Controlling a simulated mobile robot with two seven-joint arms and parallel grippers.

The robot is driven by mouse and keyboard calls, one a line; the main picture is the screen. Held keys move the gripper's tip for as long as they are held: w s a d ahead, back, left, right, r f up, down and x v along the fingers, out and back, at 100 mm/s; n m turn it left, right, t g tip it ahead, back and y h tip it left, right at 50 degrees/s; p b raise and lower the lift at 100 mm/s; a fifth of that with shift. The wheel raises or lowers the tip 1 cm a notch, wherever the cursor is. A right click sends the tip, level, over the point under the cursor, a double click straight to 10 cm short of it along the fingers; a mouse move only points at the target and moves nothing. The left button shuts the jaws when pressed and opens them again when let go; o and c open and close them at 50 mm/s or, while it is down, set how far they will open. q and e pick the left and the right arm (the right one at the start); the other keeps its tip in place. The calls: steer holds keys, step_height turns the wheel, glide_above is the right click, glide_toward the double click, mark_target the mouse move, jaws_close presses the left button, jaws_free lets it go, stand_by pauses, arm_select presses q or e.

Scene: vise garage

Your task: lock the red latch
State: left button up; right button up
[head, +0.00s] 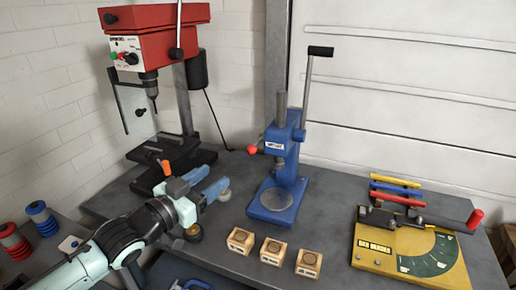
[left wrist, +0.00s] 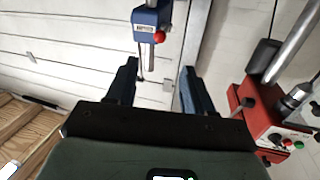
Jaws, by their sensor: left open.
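A blue press (head: 280,165) stands upright on the grey bench. A small red knob (head: 252,150) sticks out from its left side on a short rod; it is the red part that best fits the latch, and I cannot tell its lock state. In the left wrist view the press (left wrist: 147,22) and red knob (left wrist: 159,36) show just beyond my fingers. My left gripper (head: 222,175) is open and empty, left of the press and apart from the knob. Its two spread fingers also show in the left wrist view (left wrist: 160,72). My right gripper is not in view.
A red drill press (head: 155,18) stands behind my left arm. Several wooden blocks (head: 273,250) sit in front of the press. A yellow bar bender (head: 410,255) with a red-tipped handle is at right. Red and blue spools (head: 40,215) are at far left.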

mark_target(249, 152)
arm_select(q)
steer(key=x, duration=1.1)
steer(key=shift+w+d+r, duration=0.2)
steer(key=shift+w+d, duration=0.05)
steer(key=shift+w, duration=0.05)
steer(key=shift+w+d+f, duration=0.15)
steer(key=shift+w+d, duration=0.15)
steer(key=shift+w, duration=0.25)
jaws_close()
